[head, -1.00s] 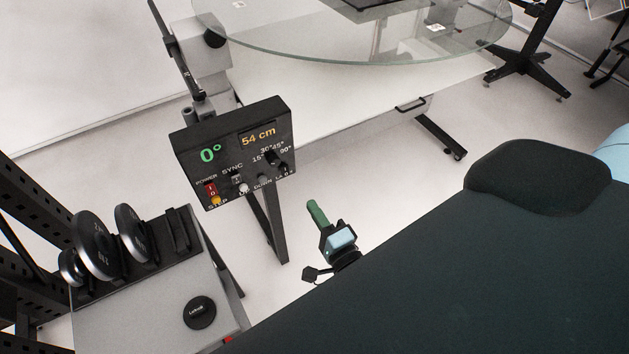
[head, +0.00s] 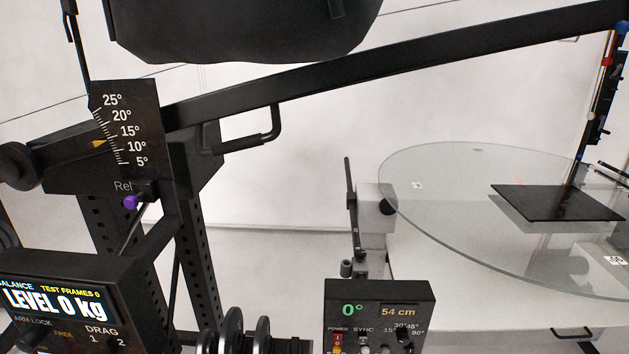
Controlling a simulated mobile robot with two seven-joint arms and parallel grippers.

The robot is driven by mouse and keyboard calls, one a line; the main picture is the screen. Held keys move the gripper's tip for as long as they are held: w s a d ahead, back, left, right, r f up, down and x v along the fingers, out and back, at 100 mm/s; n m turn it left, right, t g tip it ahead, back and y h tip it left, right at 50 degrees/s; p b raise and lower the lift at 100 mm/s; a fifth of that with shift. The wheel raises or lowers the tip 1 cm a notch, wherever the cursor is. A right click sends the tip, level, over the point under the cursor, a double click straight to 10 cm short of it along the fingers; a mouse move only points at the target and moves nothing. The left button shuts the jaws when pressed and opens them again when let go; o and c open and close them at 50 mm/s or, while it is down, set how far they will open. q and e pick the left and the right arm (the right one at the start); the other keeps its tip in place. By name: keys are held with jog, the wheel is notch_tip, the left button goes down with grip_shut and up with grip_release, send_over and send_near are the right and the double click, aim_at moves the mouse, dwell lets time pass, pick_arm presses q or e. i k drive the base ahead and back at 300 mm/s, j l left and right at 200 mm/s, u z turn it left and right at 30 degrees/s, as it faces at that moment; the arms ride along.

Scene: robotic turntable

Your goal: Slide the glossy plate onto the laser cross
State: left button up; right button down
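A black, flat, square plate (head: 556,204) lies on the round glass turntable (head: 455,228) at the right of the head view. Its surface is dark, with a faint reflection in the glass along its left and front edges. Neither of my grippers is in view.
A control box (head: 380,318) reading 0° and 54 cm stands in front of the turntable. A black boom (head: 400,75) with an angle scale (head: 125,125) crosses above. A balance display (head: 58,300) reads LEVEL 0 kg at lower left, near weight discs (head: 233,333).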

aim_at(537, 203)
jog(key=z, duration=1.4)
jog(key=i+l+z, duration=0.15)
jog(key=i+l, duration=0.4)
jog(key=i+l+z, duration=0.1)
jog(key=i+l, duration=0.35)
jog(key=i, duration=0.3)
